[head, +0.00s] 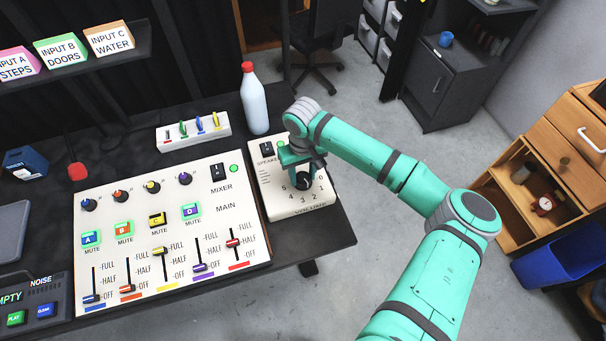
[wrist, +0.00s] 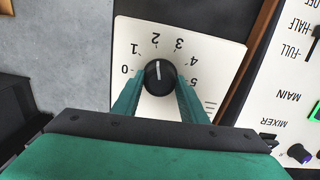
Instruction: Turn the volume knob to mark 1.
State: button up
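The volume knob (wrist: 159,77) is round and black with a white pointer line. In the wrist view the pointer is at mark 2 on the printed 0 to 5 scale. Mark 1 (wrist: 134,48) is one step from it, towards 0. My gripper (wrist: 160,80) has one teal finger on each side of the knob, close against it; I cannot tell whether both fingers press on it. In the head view my gripper (head: 304,178) is over the white speaker panel (head: 312,208) and partly hides the knob and scale.
The mixer panel (head: 205,250) with knobs, mute buttons and sliders is left of the speaker panel. A white bottle with a red cap (head: 254,105) and a white block with coloured switches (head: 194,132) stand behind. The table's right edge is near the speaker panel.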

jog(key=c, duration=0.4)
jog(key=n, duration=0.3)
jog(key=shift+n, duration=2)
jog(key=o, duration=1.1)
jog(key=shift+c, duration=0.2)
jog(key=shift+r, duration=0.1)
